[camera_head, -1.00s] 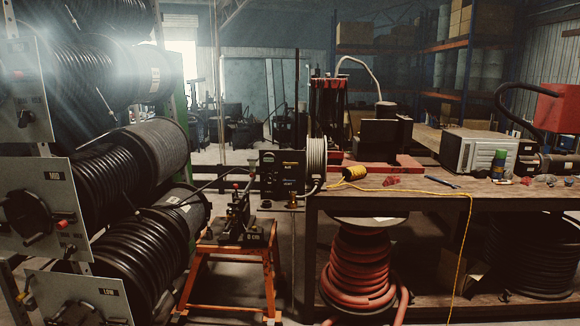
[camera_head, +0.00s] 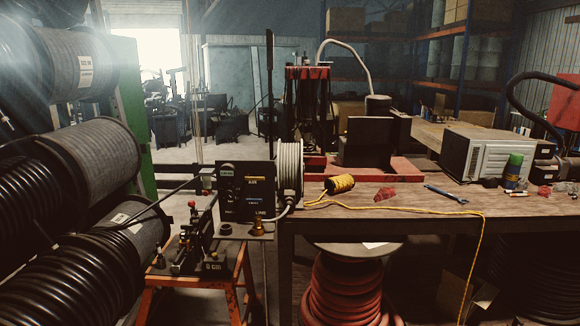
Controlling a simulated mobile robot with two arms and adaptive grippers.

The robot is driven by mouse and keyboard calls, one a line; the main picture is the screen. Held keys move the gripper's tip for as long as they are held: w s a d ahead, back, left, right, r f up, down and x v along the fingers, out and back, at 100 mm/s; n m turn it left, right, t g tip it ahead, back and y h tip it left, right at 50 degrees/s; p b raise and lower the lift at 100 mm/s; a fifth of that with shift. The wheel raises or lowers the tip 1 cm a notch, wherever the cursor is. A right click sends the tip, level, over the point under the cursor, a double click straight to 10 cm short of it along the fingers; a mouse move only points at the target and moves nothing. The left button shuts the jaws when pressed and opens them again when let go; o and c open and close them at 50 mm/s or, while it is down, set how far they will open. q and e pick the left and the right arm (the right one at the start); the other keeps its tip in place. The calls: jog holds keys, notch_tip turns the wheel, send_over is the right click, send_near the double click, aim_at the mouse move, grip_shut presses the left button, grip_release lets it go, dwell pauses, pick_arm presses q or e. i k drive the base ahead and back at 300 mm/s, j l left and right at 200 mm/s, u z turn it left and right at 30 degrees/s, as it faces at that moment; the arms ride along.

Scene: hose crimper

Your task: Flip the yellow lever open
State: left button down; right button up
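I cannot clearly make out a yellow lever. A black control box (camera_head: 246,190) with white and blue labels stands at the left end of the workbench. A small brass-yellow fitting (camera_head: 258,227) sits at its lower right; I cannot tell whether it is the lever. A small dark machine (camera_head: 203,245) with a red knob (camera_head: 191,204) and a "6 CM" label rests on an orange stand (camera_head: 232,290), left of and below the box. Neither of my grippers is in view.
Hose reels (camera_head: 95,165) fill the left side. The wooden workbench (camera_head: 400,205) carries a yellow spool (camera_head: 340,184), a wrench (camera_head: 446,194) and a grey-white box (camera_head: 480,155). A red hose coil (camera_head: 350,290) stands under it. Open floor shows behind the stand.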

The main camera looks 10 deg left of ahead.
aim_at(248, 178)
jog(key=i+z, duration=0.3)
jog(key=i, duration=1.2)
